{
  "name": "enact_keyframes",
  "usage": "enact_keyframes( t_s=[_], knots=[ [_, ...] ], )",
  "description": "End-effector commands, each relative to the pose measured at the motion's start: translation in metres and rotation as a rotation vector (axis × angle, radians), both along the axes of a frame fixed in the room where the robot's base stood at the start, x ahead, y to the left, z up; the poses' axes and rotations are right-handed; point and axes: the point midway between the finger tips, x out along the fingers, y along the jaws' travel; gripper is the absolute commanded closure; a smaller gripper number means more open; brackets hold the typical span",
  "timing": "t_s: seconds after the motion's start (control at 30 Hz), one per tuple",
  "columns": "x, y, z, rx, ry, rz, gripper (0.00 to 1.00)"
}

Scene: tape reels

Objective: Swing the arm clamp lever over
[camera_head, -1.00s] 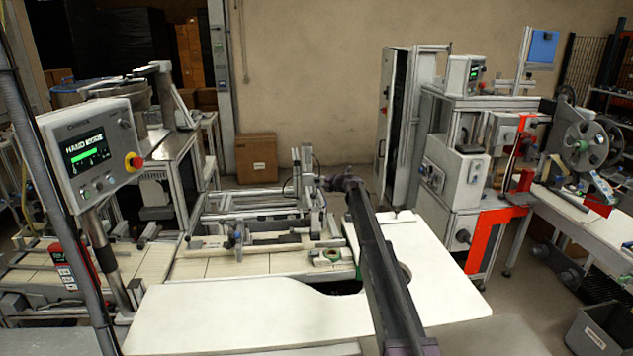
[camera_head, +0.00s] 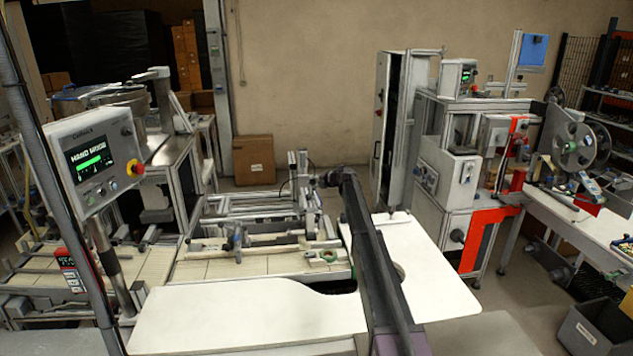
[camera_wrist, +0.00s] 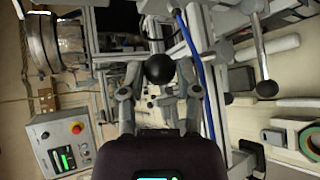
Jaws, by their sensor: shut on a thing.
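The clamp lever's black ball knob (camera_wrist: 160,67) is between the two finger pads of my gripper (camera_wrist: 158,80) in the wrist view. My gripper is shut on this knob. The lever's rod behind the knob is mostly hidden. In the head view my gripper (camera_head: 318,181) is small and dark at the far end of my arm, beside the upright metal frame (camera_head: 298,170) of the machine. The knob cannot be made out there.
A second black ball knob (camera_wrist: 266,89) on a metal rod is to the right in the wrist view, with a blue hose (camera_wrist: 192,50) between. A green ring (camera_wrist: 310,142) lies lower right. The control panel (camera_head: 92,160) stands left. The white worktop (camera_head: 230,315) is bare.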

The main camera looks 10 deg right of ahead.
Motion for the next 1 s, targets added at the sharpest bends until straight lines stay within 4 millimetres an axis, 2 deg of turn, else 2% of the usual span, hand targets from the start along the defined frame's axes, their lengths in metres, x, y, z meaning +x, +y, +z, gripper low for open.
enact_keyframes(
  t_s=[0.03,0.1,0.13,0.2,0.23,1.0],
  knots=[
    [0.011,0.011,0.003,0.015,-0.006,0.001,1.0],
    [0.012,0.009,0.003,0.015,-0.005,0.0,1.0],
    [0.012,0.009,0.003,0.015,-0.006,-0.001,0.48],
    [0.011,0.007,0.003,0.015,-0.006,-0.002,0.28],
    [0.011,0.006,0.002,0.014,-0.006,-0.002,0.24],
    [0.004,-0.005,0.002,0.01,-0.005,-0.007,0.24]
  ],
)
